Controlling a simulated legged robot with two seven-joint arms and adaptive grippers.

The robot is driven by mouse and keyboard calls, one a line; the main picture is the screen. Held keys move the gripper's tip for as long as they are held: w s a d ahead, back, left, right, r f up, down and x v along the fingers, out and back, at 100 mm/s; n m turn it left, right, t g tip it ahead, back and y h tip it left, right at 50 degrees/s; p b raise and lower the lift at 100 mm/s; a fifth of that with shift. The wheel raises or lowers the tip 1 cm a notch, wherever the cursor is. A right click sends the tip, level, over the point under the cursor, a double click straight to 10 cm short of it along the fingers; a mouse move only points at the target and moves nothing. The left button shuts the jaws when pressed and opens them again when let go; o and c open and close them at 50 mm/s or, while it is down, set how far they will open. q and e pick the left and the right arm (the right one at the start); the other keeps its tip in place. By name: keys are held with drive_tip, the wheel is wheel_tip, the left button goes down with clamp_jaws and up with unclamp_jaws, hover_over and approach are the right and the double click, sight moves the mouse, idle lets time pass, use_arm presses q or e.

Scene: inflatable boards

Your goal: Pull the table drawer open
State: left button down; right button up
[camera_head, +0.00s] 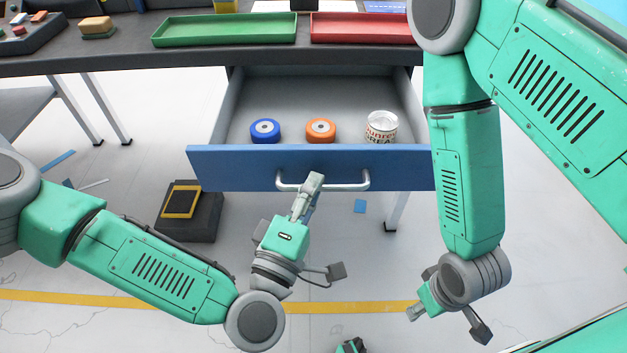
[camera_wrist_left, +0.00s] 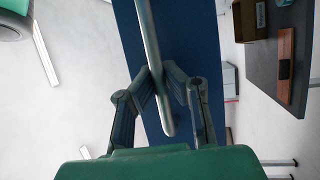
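The table drawer (camera_head: 232,115) is pulled out from under the dark tabletop, its inside showing. Its blue front (camera_head: 240,170) carries a metal bar handle (camera_head: 345,186). My left gripper (camera_head: 312,185) is at the left part of the handle. In the left wrist view the fingers (camera_wrist_left: 157,76) close in on both sides of the bar (camera_wrist_left: 151,45), appearing to grip it. My right gripper (camera_head: 448,322) hangs low at the right, fingers spread, empty, away from the drawer.
The drawer holds a blue roll (camera_head: 265,131), an orange roll (camera_head: 320,131) and a can (camera_head: 381,127). Green (camera_head: 225,30) and red (camera_head: 360,28) trays lie on the tabletop (camera_head: 130,57). A dark box (camera_head: 190,212) stands on the floor left of the drawer.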

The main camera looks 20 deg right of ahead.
use_arm(q)
drive_tip(key=shift+a+f, duration=0.1)
drive_tip(key=shift+f, duration=0.25)
drive_tip(key=c, duration=1.6)
unclamp_jaws()
drive_tip(key=shift+c, duration=0.2)
drive_tip(key=shift+o, duration=0.2)
drive_tip(key=shift+r, duration=0.1)
drive_tip(key=v, duration=1.1)
drive_tip(key=shift+s+a, duration=0.25)
drive_tip(key=shift+s, duration=0.1)
